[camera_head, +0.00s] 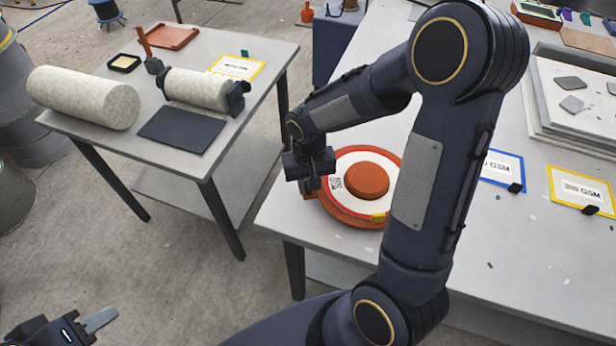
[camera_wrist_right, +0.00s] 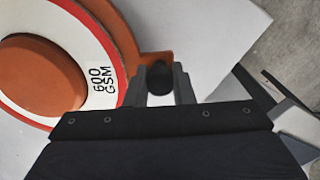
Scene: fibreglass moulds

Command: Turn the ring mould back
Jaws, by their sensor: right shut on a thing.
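The ring mould (camera_head: 350,212) is a round orange-red piece with a white ring (camera_head: 346,164) and a raised orange centre (camera_head: 366,181). It lies flat near the left edge of the right-hand table. The ring carries the print "600 GSM", which also shows on the mould in the right wrist view (camera_wrist_right: 45,75). My right gripper (camera_head: 311,184) is shut on a dark knob (camera_wrist_right: 160,78) on the mould's orange side tab (camera_wrist_right: 152,58). My right arm hides the mould's right edge. My left gripper (camera_head: 98,320) is low at the left, away from both tables; its jaw opening is unclear.
The right-hand table (camera_head: 510,260) carries a blue-framed card (camera_head: 503,168), a yellow-framed card (camera_head: 580,190) and pale stacked sheets (camera_head: 570,105). The left table (camera_head: 100,135) holds fabric rolls (camera_head: 85,97) and a dark mat (camera_head: 181,130). Bare floor lies between the tables.

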